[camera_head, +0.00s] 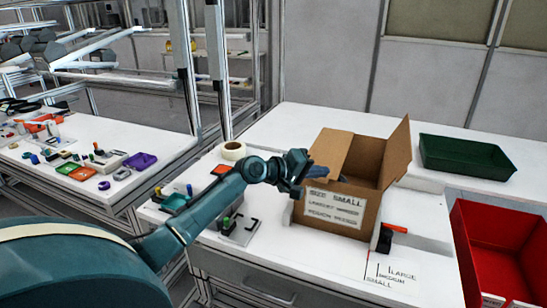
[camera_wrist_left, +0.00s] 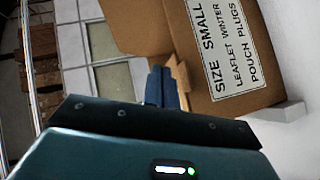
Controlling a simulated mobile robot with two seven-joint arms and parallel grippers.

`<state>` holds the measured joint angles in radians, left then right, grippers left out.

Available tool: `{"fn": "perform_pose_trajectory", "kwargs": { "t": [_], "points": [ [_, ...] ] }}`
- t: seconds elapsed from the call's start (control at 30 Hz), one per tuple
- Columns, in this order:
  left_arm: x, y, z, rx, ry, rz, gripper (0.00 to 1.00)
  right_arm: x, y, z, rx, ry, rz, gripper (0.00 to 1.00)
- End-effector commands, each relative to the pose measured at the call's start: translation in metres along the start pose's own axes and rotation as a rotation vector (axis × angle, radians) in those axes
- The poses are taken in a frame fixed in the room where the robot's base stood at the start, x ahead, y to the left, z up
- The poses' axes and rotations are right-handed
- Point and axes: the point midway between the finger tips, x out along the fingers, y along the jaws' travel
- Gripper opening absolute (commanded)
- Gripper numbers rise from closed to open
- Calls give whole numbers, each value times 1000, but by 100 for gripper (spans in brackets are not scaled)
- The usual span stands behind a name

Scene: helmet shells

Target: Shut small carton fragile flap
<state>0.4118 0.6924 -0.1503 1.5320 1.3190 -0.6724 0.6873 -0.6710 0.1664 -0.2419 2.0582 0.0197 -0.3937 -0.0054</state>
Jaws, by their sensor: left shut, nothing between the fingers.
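The small carton (camera_head: 372,187) stands upright on the white table, with a "SIZE SMALL" label on its front. Its top is open. A right flap (camera_head: 398,150) stands up, and a lighter flap (camera_head: 331,152) at the left is raised and tilted. No "fragile" mark is readable on either flap. My left gripper (camera_head: 334,178) is shut and empty, at the carton's front left top edge. In the left wrist view its shut fingers (camera_wrist_left: 163,86) point toward the carton (camera_wrist_left: 212,112), in front of a flap; contact cannot be told. My right gripper is not in view.
A green tray (camera_head: 466,157) lies right of the carton and a red bin (camera_head: 497,246) stands at the right edge. An orange and black tool (camera_head: 388,236) is close to the carton's front right corner. A side table at left holds small parts.

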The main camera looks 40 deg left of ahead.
Motion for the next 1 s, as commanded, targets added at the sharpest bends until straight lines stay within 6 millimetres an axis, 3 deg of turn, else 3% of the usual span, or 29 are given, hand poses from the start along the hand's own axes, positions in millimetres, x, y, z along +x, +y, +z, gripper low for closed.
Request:
{"fn": "perform_pose_trajectory", "kwargs": {
  "t": [0.63,1.0],
  "points": [
    [5,-7,5,-1,0,0,0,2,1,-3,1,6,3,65],
    [4,1,4,-2,0,1,0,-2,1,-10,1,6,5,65]
  ]
}}
